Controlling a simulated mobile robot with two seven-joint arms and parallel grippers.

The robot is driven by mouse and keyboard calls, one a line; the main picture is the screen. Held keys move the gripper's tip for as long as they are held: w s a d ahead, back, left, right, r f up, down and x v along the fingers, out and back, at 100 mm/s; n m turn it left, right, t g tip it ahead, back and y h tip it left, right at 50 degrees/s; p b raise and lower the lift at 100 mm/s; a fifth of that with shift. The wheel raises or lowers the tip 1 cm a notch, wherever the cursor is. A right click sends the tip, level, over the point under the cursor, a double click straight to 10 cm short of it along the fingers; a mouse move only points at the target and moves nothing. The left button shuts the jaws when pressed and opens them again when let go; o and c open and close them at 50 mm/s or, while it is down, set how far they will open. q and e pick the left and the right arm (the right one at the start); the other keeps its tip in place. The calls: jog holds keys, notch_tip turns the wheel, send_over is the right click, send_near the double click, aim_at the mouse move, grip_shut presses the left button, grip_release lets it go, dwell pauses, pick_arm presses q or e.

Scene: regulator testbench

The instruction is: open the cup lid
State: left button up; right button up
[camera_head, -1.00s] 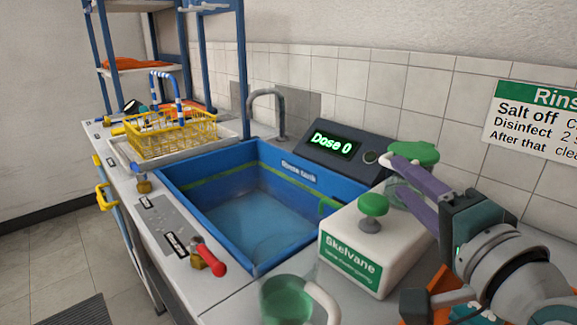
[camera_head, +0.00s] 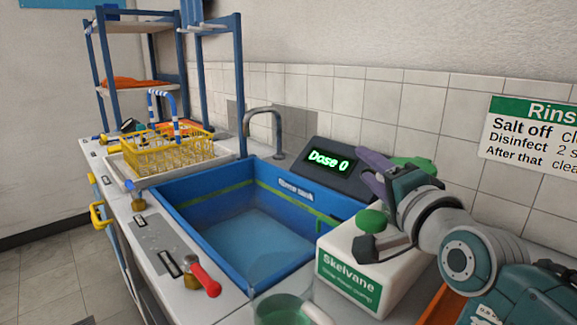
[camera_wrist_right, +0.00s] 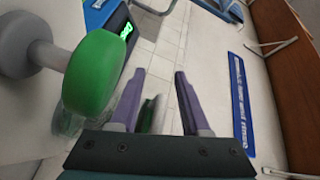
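A clear cup with a green lid (camera_head: 415,163) stands behind the white Skelvane pump bottle; only part of the lid shows past my gripper in the head view. My right gripper (camera_head: 366,174) is above the bottle, in front of the lid, its purple fingers apart and pointing left. In the wrist view the right gripper (camera_wrist_right: 158,85) has a clear gap between its fingertips. A narrow, dark green, glassy shape (camera_wrist_right: 148,114) shows low between the fingers; I cannot tell whether it touches them. My left gripper is not in view.
The Skelvane bottle (camera_head: 355,275) with its green pump knob (camera_head: 370,220) is close under my gripper. A green-tinted mug (camera_head: 283,308) stands in front. The blue sink (camera_head: 250,235), Dose 0 display (camera_head: 330,162) and yellow basket (camera_head: 165,153) lie left. The tiled wall is behind.

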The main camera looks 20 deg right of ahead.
grip_shut()
dwell(1.3)
